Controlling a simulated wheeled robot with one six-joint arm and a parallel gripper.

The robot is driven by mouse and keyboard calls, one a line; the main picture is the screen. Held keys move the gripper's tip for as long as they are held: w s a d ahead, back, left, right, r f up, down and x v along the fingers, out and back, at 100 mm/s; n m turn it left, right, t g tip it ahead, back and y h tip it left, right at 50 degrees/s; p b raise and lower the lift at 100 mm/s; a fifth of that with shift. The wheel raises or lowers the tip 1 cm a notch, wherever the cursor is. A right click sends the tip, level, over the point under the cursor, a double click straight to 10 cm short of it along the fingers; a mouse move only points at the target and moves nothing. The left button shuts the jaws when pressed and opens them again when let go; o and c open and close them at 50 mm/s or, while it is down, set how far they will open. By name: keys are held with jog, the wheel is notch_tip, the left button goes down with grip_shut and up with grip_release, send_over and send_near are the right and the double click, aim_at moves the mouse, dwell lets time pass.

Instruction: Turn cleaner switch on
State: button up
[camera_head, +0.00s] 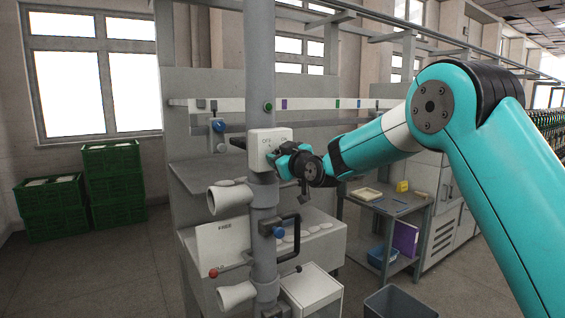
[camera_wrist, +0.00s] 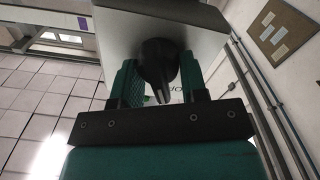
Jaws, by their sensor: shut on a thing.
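The cleaner switch is a pale box (camera_head: 262,146) on the grey vertical post, with small lettering on its front. In the wrist view the box (camera_wrist: 125,33) fills the top middle, and its black rotary knob (camera_wrist: 158,62) sticks out between my fingers. My gripper (camera_wrist: 158,82) has one teal finger on each side of the knob and is shut on it. In the head view my gripper (camera_head: 280,157) is at the right part of the box front and hides the knob. The knob's exact angle is hard to tell.
The grey post (camera_head: 262,85) carries two white cone-shaped parts (camera_head: 230,198) below the box and a black handle (camera_head: 290,235). A shelf table (camera_head: 385,205) stands behind my arm. Green crates (camera_head: 112,170) are stacked at the left. A grey bin (camera_head: 398,304) stands at the bottom right.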

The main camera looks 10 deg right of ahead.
jog(key=m+b, duration=0.7)
jog(key=m, duration=0.1)
jog(key=m+b, duration=0.1)
jog(key=m, duration=0.1)
jog(key=shift+w+d+r, duration=0.1)
jog(key=shift+d+r, duration=0.05)
jog(key=shift+d, duration=0.1)
jog(key=shift+r+m, duration=0.1)
jog(key=shift+m, duration=0.2)
jog(key=o, duration=0.8)
jog(key=shift+o, duration=0.2)
jog(key=shift+f, duration=0.2)
jog(key=shift+s+d+f+b, duration=0.1)
jog(key=shift+s+b, duration=0.1)
jog(key=shift+b, duration=0.1)
jog(key=b+v, duration=0.7)
jog(key=v, duration=1)
